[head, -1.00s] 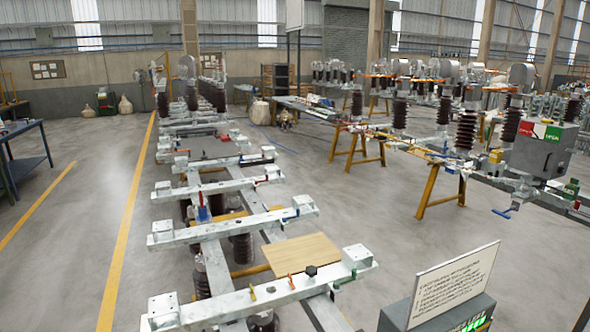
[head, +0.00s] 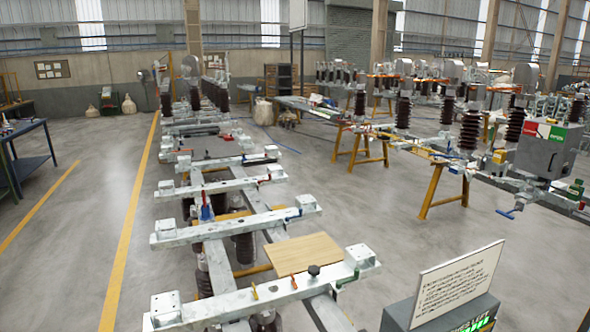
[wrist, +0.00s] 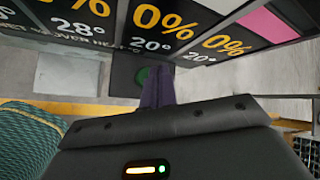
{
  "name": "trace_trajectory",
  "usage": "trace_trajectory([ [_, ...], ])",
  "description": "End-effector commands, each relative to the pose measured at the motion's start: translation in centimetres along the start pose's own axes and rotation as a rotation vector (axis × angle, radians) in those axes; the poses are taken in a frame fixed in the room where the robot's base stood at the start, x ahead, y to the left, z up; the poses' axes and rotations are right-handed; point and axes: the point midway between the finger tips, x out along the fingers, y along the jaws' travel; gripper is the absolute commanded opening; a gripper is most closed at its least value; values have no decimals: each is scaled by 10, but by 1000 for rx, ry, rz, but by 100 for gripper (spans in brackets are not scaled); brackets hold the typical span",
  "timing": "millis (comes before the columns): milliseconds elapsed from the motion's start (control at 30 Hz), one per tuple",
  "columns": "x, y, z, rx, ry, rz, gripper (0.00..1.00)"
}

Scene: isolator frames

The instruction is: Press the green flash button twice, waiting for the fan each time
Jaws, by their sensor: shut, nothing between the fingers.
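In the wrist view, my gripper (wrist: 160,80) shows as two dark purplish fingers held together, with nothing between them. A round green button (wrist: 142,76) sits on a grey plate just left of the fingertips and is partly covered by them. I cannot tell whether the fingers touch it. A dark display panel (wrist: 120,28) with large yellow and white figures, such as 0%, 28° and 20°, runs across the top. No fan can be made out in the wrist view. My gripper and the green button do not show in the head view.
In the head view, a printed sign (head: 457,285) stands on a dark box with a green-lit display at the lower right. A long metal frame (head: 235,226) runs down the middle. A coiled green rope (wrist: 30,140) is at left in the wrist view. Grey floor (head: 95,190) is open at left.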

Motion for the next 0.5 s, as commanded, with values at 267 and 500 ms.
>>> trace_trajectory([
  [267,5,4,4,-8,-6,6,0],
  [500,6,4,2,-7,-6,6,0],
])
